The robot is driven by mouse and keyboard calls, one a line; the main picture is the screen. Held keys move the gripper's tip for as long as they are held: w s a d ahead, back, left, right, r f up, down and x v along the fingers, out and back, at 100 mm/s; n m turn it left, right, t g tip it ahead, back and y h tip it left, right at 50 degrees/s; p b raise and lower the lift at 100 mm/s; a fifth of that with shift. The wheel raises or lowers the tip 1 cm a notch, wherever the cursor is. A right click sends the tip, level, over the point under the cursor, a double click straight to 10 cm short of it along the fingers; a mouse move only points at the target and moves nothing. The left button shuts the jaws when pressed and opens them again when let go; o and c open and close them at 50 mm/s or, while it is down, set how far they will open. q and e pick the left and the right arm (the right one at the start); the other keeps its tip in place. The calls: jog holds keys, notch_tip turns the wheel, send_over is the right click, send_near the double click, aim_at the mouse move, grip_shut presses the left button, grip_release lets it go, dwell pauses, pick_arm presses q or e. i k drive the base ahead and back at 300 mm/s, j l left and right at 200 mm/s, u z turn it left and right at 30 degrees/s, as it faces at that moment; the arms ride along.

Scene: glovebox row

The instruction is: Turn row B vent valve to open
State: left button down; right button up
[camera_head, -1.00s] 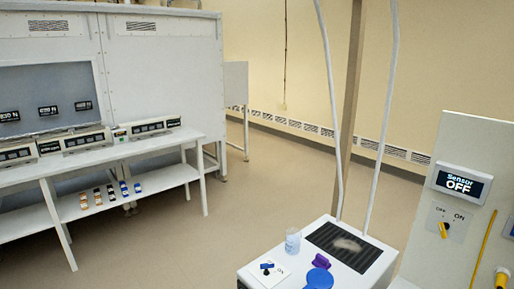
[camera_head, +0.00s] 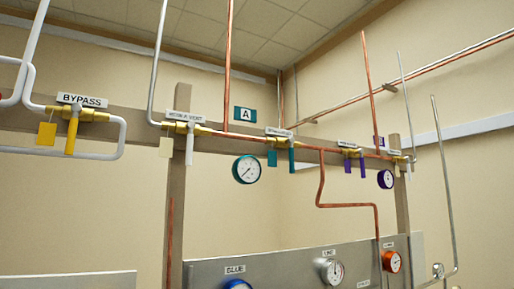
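Several brass valves sit along a pipe run on a brown wooden beam. One valve with a white handle hanging down (camera_head: 190,148) has a label (camera_head: 185,117) that seems to end in "VENT"; its row letter is too blurred to be sure of. At the right end a small valve with a pale handle (camera_head: 408,170) sits under a label (camera_head: 395,153) too small to read. It is near a purple sign (camera_head: 378,142) whose letter I cannot read. Neither of my grippers is in view.
A yellow-handled valve (camera_head: 71,132) is labelled BYPASS. A teal sign reads A (camera_head: 245,114), above a teal-rimmed gauge (camera_head: 247,169) and teal-handled valve (camera_head: 291,158). Purple-handled valves (camera_head: 361,164) and a purple gauge (camera_head: 385,179) are further right. A grey panel (camera_head: 285,272) stands below.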

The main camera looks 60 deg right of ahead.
aim_at(407, 158)
jog(key=z, duration=1.45)
jog(key=i+l+z, duration=0.35)
jog(key=l, duration=0.3)
jog(key=i+l+z, duration=0.35)
jog(key=l, duration=0.3)
jog(key=i+l+z, duration=0.35)
jog(key=l, duration=0.2)
